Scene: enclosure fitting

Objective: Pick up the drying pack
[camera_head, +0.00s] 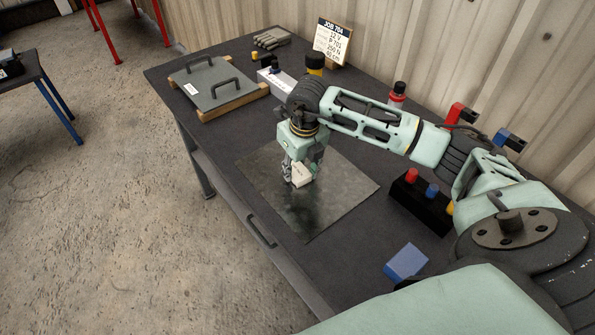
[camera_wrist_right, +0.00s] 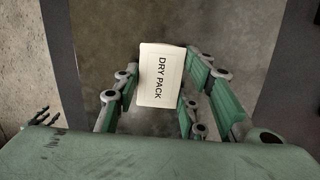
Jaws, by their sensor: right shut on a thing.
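The drying pack (camera_head: 302,175) is a small cream-white block held at the tips of my right gripper (camera_head: 293,172), over the dark metal sheet (camera_head: 340,190) on the bench. In the right wrist view the pack (camera_wrist_right: 160,76) shows its "DRY PACK" label and sits between the two fingers of the right gripper (camera_wrist_right: 160,88), tilted slightly. Whether the pack's underside touches the sheet is hard to tell. My left gripper is not in the head view.
Behind stand a grey panel with two handles (camera_head: 212,80) on wooden blocks, a white box (camera_head: 275,82), a job sign (camera_head: 332,42) and a red-capped bottle (camera_head: 397,95). A black holder (camera_head: 420,205) with coloured caps and a blue box (camera_head: 406,262) lie to the right.

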